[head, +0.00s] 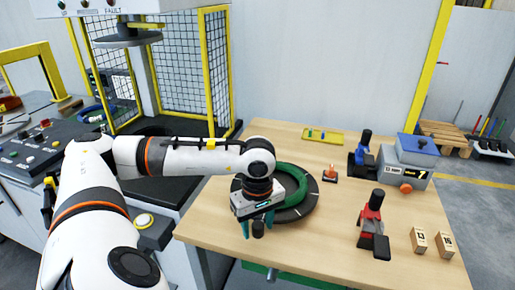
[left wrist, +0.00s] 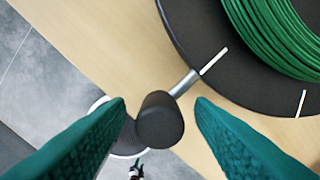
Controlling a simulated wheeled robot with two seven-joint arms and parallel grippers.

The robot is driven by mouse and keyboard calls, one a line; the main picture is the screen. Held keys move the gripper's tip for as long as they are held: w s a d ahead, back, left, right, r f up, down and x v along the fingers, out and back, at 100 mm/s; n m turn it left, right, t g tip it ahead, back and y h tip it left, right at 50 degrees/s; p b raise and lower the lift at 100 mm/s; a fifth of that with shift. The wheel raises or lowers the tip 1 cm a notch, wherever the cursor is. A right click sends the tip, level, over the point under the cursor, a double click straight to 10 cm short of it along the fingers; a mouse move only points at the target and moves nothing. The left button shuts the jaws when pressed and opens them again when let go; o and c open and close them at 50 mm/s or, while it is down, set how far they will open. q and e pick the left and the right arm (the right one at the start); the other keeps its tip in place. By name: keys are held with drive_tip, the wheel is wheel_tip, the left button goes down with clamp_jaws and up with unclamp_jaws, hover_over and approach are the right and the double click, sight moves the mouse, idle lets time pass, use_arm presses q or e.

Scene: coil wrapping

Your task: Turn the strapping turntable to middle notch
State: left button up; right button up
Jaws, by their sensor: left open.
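The strapping turntable is a dark round disc (head: 312,207) on the wooden table, with a green coil (head: 292,186) lying on it. In the left wrist view, the disc (left wrist: 245,98) has white notch marks near its rim, and the coil (left wrist: 280,40) is at upper right. A metal rod runs from the disc's edge to a black cylindrical knob (left wrist: 160,120); the knob (head: 258,229) also shows in the head view. My left gripper (head: 257,224) is open above the table's front, with its teal fingers on either side of the knob, apparently apart from it. My right gripper is out of view.
A red hand tool (head: 372,222), a blue tool (head: 362,150), two numbered wooden blocks (head: 419,240) and a grey box (head: 405,170) stand to the right. A yellow tray (head: 322,135) lies at the back. A caged machine (head: 180,75) stands behind left.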

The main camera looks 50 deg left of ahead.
use_arm(q)
wheel_tip(320, 180, up, 12)
drive_tip(key=shift+f, duration=0.15)
idle(0.7)
